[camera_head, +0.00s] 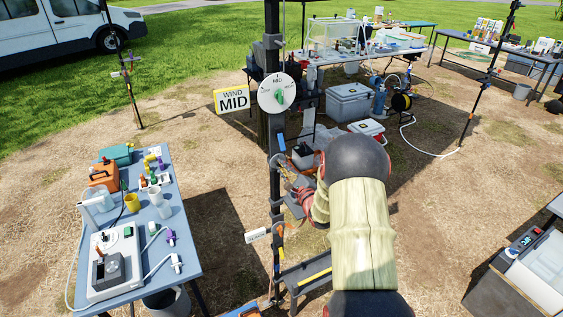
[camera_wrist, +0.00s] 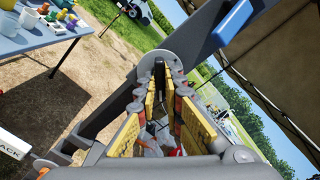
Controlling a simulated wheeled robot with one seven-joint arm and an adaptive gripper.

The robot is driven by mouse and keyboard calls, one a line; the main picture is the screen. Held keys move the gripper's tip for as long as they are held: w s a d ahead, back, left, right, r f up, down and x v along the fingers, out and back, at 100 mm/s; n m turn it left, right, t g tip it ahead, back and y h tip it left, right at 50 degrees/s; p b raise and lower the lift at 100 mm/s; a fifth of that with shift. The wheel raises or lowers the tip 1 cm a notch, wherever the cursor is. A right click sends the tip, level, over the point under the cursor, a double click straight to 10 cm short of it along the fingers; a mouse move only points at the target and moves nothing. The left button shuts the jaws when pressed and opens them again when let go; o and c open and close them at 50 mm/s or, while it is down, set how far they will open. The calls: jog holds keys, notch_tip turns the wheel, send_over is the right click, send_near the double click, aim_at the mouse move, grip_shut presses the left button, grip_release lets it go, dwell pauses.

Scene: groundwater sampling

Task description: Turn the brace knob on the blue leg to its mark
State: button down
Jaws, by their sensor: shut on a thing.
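The blue leg is the dark post (camera_head: 274,215) with a blue band (camera_head: 281,143), under the canopy. The blue band (camera_wrist: 233,20) shows large in the wrist view. A round grey disc (camera_wrist: 196,40) sits on the post there, and the brace knob is at its face. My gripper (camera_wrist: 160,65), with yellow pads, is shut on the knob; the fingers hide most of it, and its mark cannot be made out. In the head view my arm hides most of the gripper. A white SLACK sign (camera_head: 257,235) hangs lower on the post.
A blue table (camera_head: 185,235) with instruments stands left. Coolers (camera_head: 348,102) and a hose reel stand behind. Bare ground lies between.

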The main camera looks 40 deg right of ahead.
jog(key=shift+m+p, duration=0.3)
jog(key=shift+m, duration=0.6)
jog(key=shift+m+p, duration=1.3)
jog(key=shift+m, duration=0.8)
jog(key=m+p, duration=0.1)
jog(key=p, duration=0.3)
jog(key=shift+r+p, duration=0.15)
jog(key=shift+p, duration=0.25)
jog(key=p, duration=0.5)
jog(key=shift+w+d+r, duration=0.1)
jog(key=shift+d+r, duration=0.05)
jog(key=shift+r, duration=0.1)
jog(key=p, duration=0.5)
jog(key=shift+m, duration=0.4)
jog(key=shift+f+p, duration=0.15)
jog(key=shift+p, duration=0.95)
